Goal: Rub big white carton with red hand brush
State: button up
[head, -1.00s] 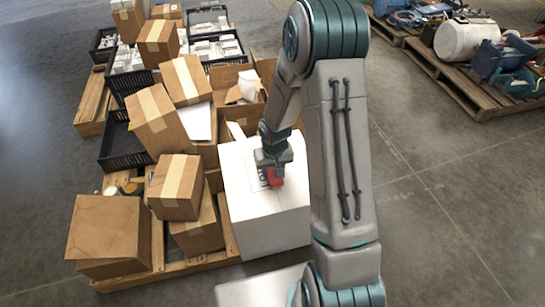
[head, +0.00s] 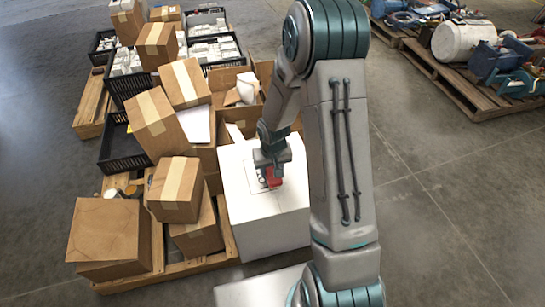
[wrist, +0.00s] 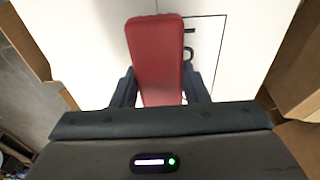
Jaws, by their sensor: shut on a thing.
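The big white carton (head: 262,220) stands on the right part of the near pallet. A label outline with dark marks shows on its top. My gripper (head: 270,182) is over the carton's top and is shut on the red hand brush (head: 274,177). In the wrist view the brush (wrist: 157,55) is a red block between the two dark fingers (wrist: 160,88), with the white carton (wrist: 240,40) behind it. The brush's underside is hidden, so I cannot tell for certain whether it touches the carton's top.
Brown cartons (head: 175,188) are stacked left of the white carton. An open brown box (head: 238,85) stands behind it. Black crates (head: 118,145) stand at the pallet's left. Another pallet (head: 470,95) with mixed goods is at the upper right. The floor (head: 440,220) on the right is clear.

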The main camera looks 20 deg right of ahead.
aim_at(272, 168)
jog(key=shift+r+p, duration=2.1)
jog(key=shift+r, duration=1)
